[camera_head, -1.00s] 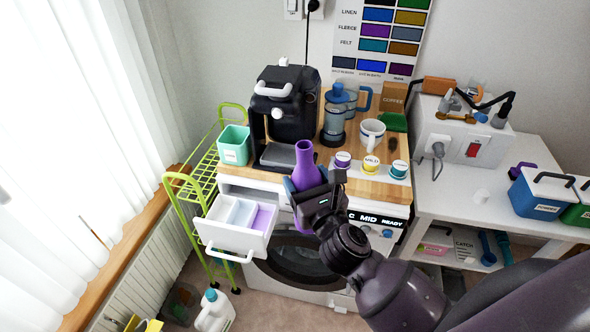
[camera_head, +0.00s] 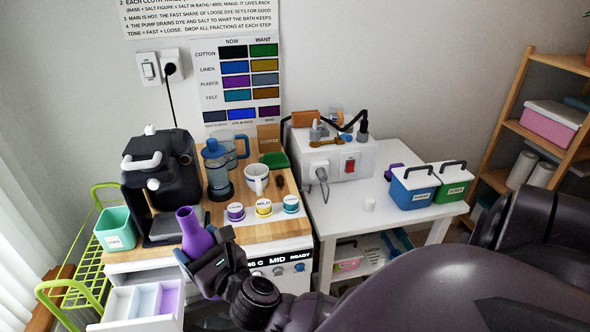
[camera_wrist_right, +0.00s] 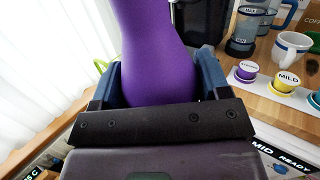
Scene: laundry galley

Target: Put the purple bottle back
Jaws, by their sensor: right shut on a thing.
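The purple bottle (camera_head: 194,234) is upright with a slight tilt, in front of the wooden counter's front edge. My right gripper (camera_head: 207,262) is shut on its lower body. In the right wrist view the bottle (camera_wrist_right: 155,60) stands between the two blue fingers of my right gripper (camera_wrist_right: 158,85), and its top is cut off by the frame. In the head view the bottle's base is hidden behind the gripper. My left gripper is not in view.
An open white drawer (camera_head: 108,303) with compartments lies below left. The counter (camera_head: 262,226) holds a black coffee machine (camera_head: 160,180), a blue-lidded press (camera_head: 217,172), a white mug (camera_head: 256,180) and small labelled tubs. A white table with blue (camera_head: 413,190) and green boxes stands right.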

